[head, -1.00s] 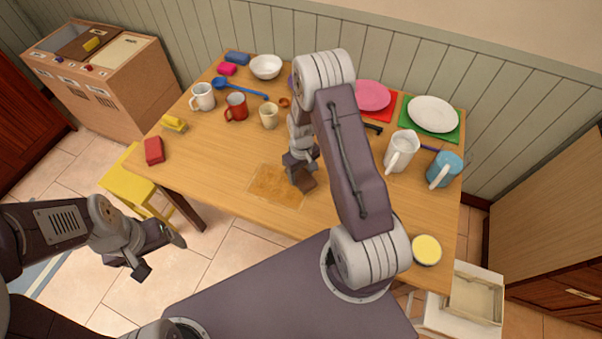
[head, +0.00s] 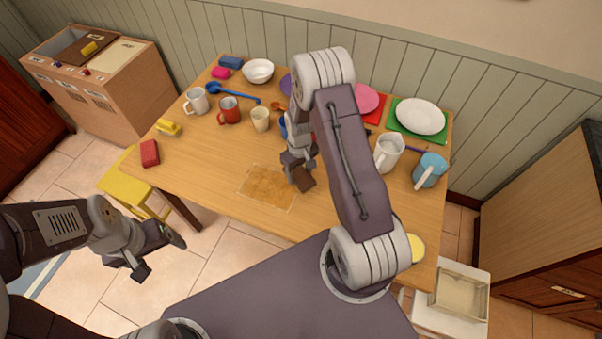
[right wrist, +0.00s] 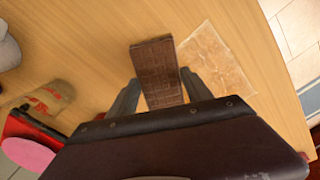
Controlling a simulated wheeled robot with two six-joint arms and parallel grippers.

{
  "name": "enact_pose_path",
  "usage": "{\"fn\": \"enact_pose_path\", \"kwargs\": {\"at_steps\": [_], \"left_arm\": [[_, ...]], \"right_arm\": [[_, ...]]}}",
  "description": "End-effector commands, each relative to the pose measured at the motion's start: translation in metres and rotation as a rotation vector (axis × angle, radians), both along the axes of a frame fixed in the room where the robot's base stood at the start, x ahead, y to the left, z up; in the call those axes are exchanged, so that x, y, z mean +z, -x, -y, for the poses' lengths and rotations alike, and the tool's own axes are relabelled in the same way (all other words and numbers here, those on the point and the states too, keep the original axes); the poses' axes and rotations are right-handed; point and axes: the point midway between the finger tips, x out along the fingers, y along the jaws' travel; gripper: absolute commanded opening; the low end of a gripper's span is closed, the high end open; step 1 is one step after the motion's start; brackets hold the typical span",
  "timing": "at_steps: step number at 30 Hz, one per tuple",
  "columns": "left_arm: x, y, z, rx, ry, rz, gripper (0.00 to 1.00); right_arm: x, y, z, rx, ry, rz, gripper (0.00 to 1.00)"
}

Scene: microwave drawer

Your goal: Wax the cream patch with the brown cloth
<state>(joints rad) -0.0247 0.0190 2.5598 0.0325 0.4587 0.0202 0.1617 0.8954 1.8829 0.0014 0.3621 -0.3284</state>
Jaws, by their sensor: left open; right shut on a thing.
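The cream patch (head: 267,187) is a thin square, mottled tan in the middle, on the front part of the wooden table. It also shows in the right wrist view (right wrist: 220,58). My right gripper (right wrist: 160,82) is shut on the brown cloth (right wrist: 156,66), a dark rectangular block with a grid pattern. In the head view the cloth (head: 304,182) is beside the patch's right edge, low over the table. I cannot tell whether it touches the table or the patch edge. My left gripper (head: 160,256) is open and empty, off the table's front left side.
A red block (head: 149,153) and yellow object (head: 168,127) lie left. Mugs, including a red mug (head: 229,110), a beige cup (head: 260,119) and a white mug (head: 388,153), stand behind. A yellow-topped round container (head: 416,248) is partly behind my arm. Table left of the patch is clear.

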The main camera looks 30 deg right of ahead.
Motion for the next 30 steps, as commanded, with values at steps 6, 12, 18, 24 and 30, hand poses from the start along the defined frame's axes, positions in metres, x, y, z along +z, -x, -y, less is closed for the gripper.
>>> {"fn": "enact_pose_path", "kwargs": {"at_steps": [6, 12, 18, 24, 30], "left_arm": [[0.021, 0.0, 0.0, 0.0, 0.0, 0.0, 0.8], [0.033, 0.0, 0.0, 0.0, 0.0, 0.0, 0.8], [0.033, 0.0, 0.0, 0.0, 0.0, 0.0, 0.8], [0.033, 0.0, 0.0, 0.0, 0.0, 0.0, 0.8], [0.033, 0.0, 0.0, 0.0, 0.0, 0.0, 0.8]], "right_arm": [[0.024, -0.002, -0.002, 0.0, 0.0, 0.001, 0.26], [0.039, -0.004, -0.004, 0.0, 0.0, 0.0, 0.26], [0.04, -0.004, -0.005, -0.001, 0.0, 0.0, 0.26], [0.039, -0.004, -0.005, -0.001, 0.0, 0.0, 0.26], [0.039, -0.004, -0.004, -0.001, 0.0, 0.0, 0.26]]}}
